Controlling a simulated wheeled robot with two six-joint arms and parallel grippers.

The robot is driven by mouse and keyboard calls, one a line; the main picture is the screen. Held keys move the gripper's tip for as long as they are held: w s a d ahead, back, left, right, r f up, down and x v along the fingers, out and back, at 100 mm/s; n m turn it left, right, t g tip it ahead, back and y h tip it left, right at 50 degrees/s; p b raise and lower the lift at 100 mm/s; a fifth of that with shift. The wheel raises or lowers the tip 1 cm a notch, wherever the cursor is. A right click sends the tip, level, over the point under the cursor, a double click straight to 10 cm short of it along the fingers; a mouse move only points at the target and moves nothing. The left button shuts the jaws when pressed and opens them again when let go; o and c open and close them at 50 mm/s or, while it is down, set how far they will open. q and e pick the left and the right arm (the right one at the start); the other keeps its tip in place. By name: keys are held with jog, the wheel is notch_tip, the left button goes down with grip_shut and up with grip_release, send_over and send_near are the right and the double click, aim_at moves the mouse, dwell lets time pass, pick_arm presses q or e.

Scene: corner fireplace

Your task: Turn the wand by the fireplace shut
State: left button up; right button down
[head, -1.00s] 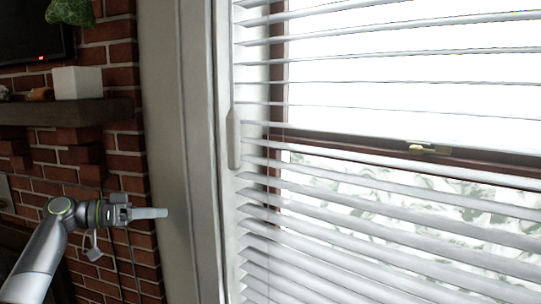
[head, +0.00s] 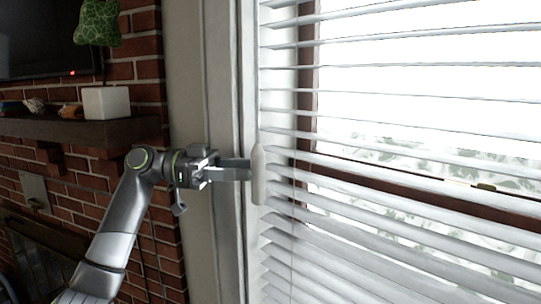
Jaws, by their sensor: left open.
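The wand (head: 258,175) is a short, pale upright handle at the left edge of the white blinds (head: 400,128). The blinds' slats are tilted open, with bright gaps between them. My left gripper (head: 246,170) comes in from the left at the wand's height. Its fingers are open and their tips are at the wand's left side. I cannot tell whether they touch it or reach around it. My right gripper is not in view.
The white window frame (head: 222,90) stands just behind my left gripper. A dark screen (head: 40,35) hangs above.

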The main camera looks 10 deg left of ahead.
aim_at(262, 204)
pick_arm(q)
jog(key=d+p, duration=0.2)
jog(key=d, duration=0.2)
jog(key=shift+d+r, duration=0.15)
jog(key=shift+r, duration=0.05)
jog(key=shift+w+d+f, duration=0.15)
jog(key=shift+d+f, duration=0.05)
jog(key=shift+d, duration=0.55)
jog(key=c, duration=0.9)
jog(key=shift+c, duration=0.2)
